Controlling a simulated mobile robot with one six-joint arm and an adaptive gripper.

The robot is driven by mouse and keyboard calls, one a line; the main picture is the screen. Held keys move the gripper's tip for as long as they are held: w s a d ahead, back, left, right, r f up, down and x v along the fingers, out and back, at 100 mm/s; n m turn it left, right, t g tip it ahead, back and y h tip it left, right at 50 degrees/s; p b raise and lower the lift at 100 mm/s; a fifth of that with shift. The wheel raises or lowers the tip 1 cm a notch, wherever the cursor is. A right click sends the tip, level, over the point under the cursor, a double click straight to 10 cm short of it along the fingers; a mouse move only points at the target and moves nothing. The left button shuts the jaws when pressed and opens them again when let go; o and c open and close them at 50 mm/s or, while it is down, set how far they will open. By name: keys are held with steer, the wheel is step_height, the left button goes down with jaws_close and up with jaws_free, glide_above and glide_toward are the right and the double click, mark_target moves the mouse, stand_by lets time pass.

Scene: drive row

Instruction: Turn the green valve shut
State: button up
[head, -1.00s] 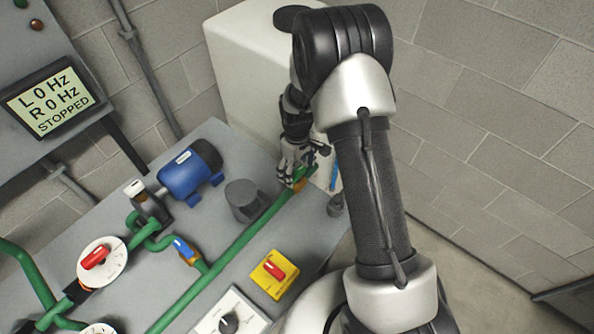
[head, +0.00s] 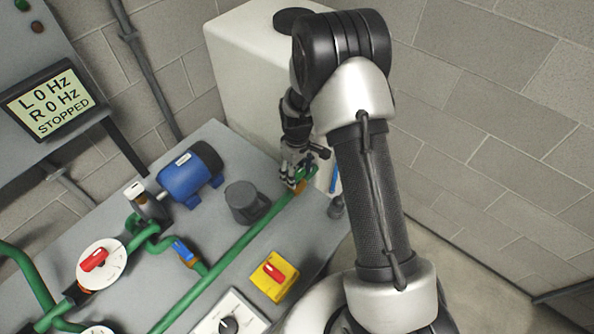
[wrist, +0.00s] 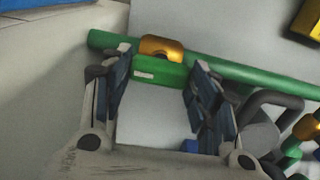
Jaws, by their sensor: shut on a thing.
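The green valve has a green bar handle (wrist: 158,73) over a brass-coloured body (wrist: 161,46) on a green pipe (wrist: 260,77). In the wrist view the handle lies roughly along the pipe. My gripper (wrist: 161,66) is shut on the handle, with one finger at each end of it. In the head view my gripper (head: 294,172) is at the far end of the bench, over the valve. A little of the green handle (head: 309,172) and the brass body (head: 299,187) shows there; my fingers hide part of the valve.
A dark grey cylinder (head: 244,201) and a blue motor (head: 190,174) stand left of the valve. A blue-handled valve (head: 183,250) and a yellow box with a red switch (head: 273,275) are nearer. A white cabinet (head: 240,72) stands close behind. The screen (head: 48,98) reads STOPPED.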

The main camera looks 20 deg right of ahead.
steer(key=shift+m, duration=0.3)
steer(key=m, duration=0.9)
steer(key=shift+p, duration=0.3)
steer(key=m, duration=0.4)
steer(key=shift+m, duration=2.1)
steer(key=o, duration=1)
steer(key=shift+o, duration=0.2)
steer(key=shift+r, duration=0.1)
